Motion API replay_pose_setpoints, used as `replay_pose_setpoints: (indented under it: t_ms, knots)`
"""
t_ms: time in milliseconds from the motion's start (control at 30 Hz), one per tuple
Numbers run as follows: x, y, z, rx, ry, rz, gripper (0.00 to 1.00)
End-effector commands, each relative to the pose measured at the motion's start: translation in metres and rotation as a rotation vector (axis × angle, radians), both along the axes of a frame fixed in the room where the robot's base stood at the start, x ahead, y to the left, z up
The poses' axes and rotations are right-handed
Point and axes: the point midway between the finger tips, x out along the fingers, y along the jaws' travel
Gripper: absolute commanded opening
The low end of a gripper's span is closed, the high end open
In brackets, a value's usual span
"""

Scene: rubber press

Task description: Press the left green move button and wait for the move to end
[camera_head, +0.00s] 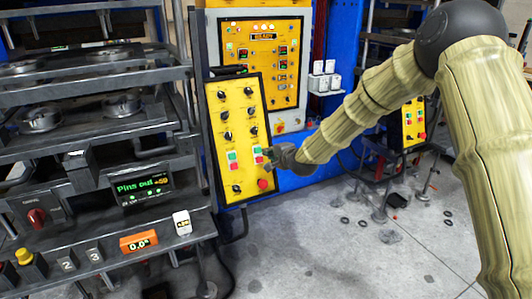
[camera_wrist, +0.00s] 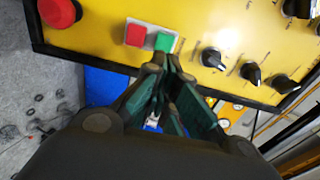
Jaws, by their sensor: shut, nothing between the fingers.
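A yellow control panel (camera_head: 237,120) carries two pairs of green-over-red buttons. The left green button (camera_head: 232,156) is in clear view in the head view. The right green button (camera_head: 257,151) is beside my gripper (camera_head: 270,156), which is at the panel's right edge. In the wrist view, my gripper (camera_wrist: 168,66) is shut and empty, its fingertips close to a green button (camera_wrist: 165,41) with a red button (camera_wrist: 139,35) beside it. This looks like the right pair. I cannot tell whether the fingertips touch the panel. The left pair is out of the wrist view.
A big red button (camera_head: 262,184) is below the right pair; it also shows in the wrist view (camera_wrist: 58,12). Black knobs (camera_head: 226,135) line the panel. A small screen (camera_head: 143,188) reads "Pins out". Press shelves (camera_head: 90,130) stand at left. Floor at right has small scattered parts.

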Motion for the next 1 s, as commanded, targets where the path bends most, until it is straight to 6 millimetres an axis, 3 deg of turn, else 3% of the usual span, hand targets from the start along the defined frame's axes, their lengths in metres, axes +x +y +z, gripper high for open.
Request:
replay_pose_setpoints:
  t_ms: [500,1000]
  knots:
    - [-0.062,-0.022,0.022,0.003,0.000,0.007,0.00]
    - [-0.075,-0.029,0.029,0.000,0.000,0.006,0.00]
